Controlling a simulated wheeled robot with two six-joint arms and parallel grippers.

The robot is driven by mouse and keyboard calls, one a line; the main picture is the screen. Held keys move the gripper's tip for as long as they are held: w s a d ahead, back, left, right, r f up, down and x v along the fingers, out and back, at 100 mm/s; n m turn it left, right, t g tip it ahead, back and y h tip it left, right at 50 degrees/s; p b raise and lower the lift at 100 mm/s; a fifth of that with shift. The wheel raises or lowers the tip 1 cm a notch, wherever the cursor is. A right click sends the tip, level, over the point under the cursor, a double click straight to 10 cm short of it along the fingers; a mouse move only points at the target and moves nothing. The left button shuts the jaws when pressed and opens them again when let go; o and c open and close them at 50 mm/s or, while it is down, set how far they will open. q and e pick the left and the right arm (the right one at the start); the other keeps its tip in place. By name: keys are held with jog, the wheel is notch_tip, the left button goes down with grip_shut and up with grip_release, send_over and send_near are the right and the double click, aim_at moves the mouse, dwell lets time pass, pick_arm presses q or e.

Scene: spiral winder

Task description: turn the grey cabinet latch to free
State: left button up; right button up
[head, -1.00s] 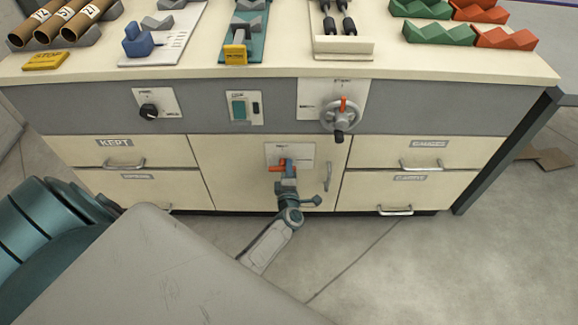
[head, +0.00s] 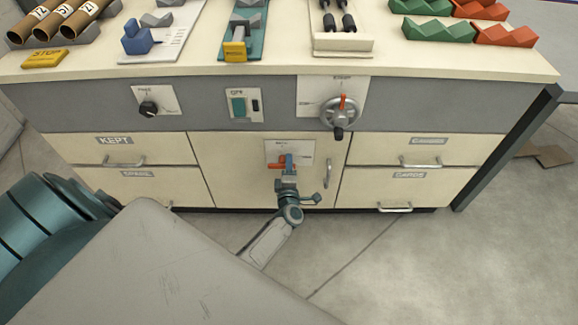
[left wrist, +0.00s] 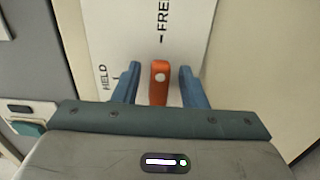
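The latch's orange handle (head: 277,166) is on a white plate (head: 301,149) on the cream middle cabinet door; no grey part of it is clear. In the left wrist view the orange handle (left wrist: 159,83) stands between my blue fingers, with a gap on each side. The wrist view's plate (left wrist: 128,32) reads HELD at left and FREE near the top. My left gripper (head: 287,161) is open around the handle and covers part of it in the head view. The handle's pivot and exact setting are hard to tell. My right gripper is not in view.
A vertical door handle (head: 327,177) is just right of the latch. Above it are a crank wheel (head: 340,114), a switch panel (head: 243,105) and a black knob (head: 149,109). Drawers (head: 420,150) flank the door. The floor (head: 420,260) in front is clear at the right.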

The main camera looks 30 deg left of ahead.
pick_arm(q)
jog(key=v, duration=1)
jog(key=shift+s+d, duration=0.25)
jog(key=shift+s, duration=0.05)
